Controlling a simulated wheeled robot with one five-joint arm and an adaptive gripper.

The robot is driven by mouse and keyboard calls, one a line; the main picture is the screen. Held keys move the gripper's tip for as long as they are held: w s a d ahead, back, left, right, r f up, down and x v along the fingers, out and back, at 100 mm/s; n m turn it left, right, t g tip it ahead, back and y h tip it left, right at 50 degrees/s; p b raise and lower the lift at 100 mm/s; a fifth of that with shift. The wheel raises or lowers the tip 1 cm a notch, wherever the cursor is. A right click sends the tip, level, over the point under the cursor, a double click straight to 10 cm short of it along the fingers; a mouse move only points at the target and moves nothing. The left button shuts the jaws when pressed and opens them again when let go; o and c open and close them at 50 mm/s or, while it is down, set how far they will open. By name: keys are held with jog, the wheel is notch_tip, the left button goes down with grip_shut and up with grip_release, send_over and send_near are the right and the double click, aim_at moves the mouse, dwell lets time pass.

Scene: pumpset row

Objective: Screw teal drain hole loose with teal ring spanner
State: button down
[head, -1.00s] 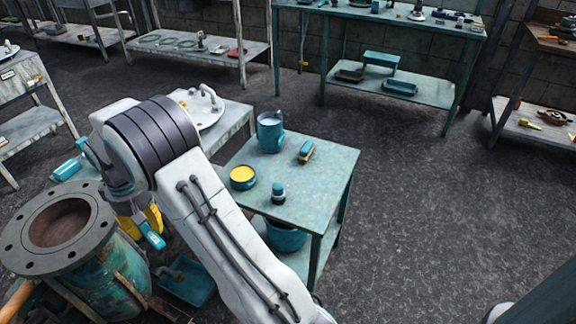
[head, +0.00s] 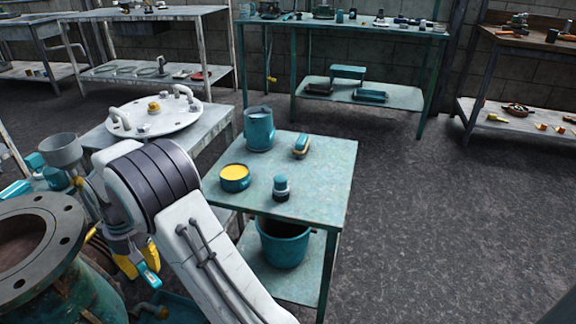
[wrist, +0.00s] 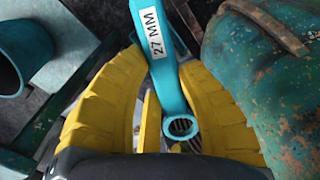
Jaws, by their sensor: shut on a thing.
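My gripper (head: 132,262) has yellow fingers and is shut on a teal ring spanner (head: 150,281) beside the rusty teal pump body (head: 85,290). In the wrist view the spanner (wrist: 165,68), with a white "27 MM" label, runs between the fingers (wrist: 165,85). Its ring end (wrist: 181,127) lies low between them, over a dark, ridged patch. The pump body's curved, chipped side (wrist: 262,90) is close on the right. I cannot make out the teal drain hole in either view.
A teal table (head: 320,195) right of my arm holds a mug, a yellow-filled pot, a brush and a small bottle. A bucket (head: 283,243) stands on its lower shelf. A grey bench with a round white cover (head: 155,117) is behind. Floor to the right is clear.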

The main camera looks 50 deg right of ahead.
notch_tip(320, 180, down, 8)
jog(key=b, duration=0.6)
jog(key=shift+w+r, duration=0.15)
dwell(0.7)
notch_tip(320, 180, up, 34)
jog(key=s+p, duration=0.2)
jog(key=p, duration=4)
jog(key=shift+r, duration=0.2)
jog(key=shift+f, duration=0.15)
